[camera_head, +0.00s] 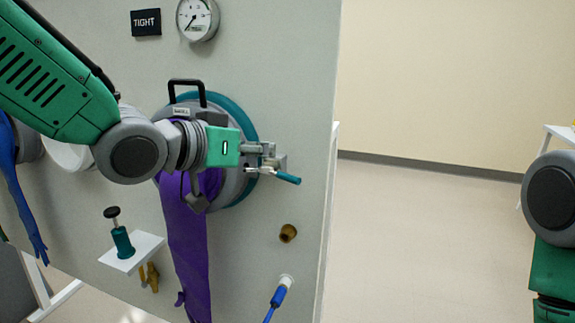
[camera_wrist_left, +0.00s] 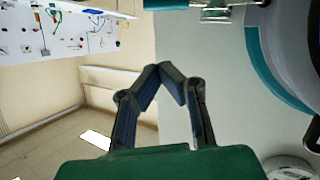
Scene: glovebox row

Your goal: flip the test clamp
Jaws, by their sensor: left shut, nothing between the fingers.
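The test clamp is a small grey metal toggle with a teal-tipped handle (camera_head: 289,179), at the right side of the round port on the panel. It also shows at the top edge of the left wrist view (camera_wrist_left: 215,14), cut off there. My left gripper (camera_head: 257,149) is in front of the port, close to the clamp. In the left wrist view, its dark fingers (camera_wrist_left: 160,70) meet at the tips, shut and empty, apart from the clamp in the picture. Exact depth and contact are unclear. My right gripper is out of view.
The port's teal ring (camera_head: 251,125) has a black handle (camera_head: 187,84) above and a purple glove (camera_head: 188,250) hanging below. A gauge (camera_head: 198,19) and a TIGHT label (camera_head: 146,22) are above. A small shelf (camera_head: 146,246) juts out at lower left. Open floor lies right of the panel.

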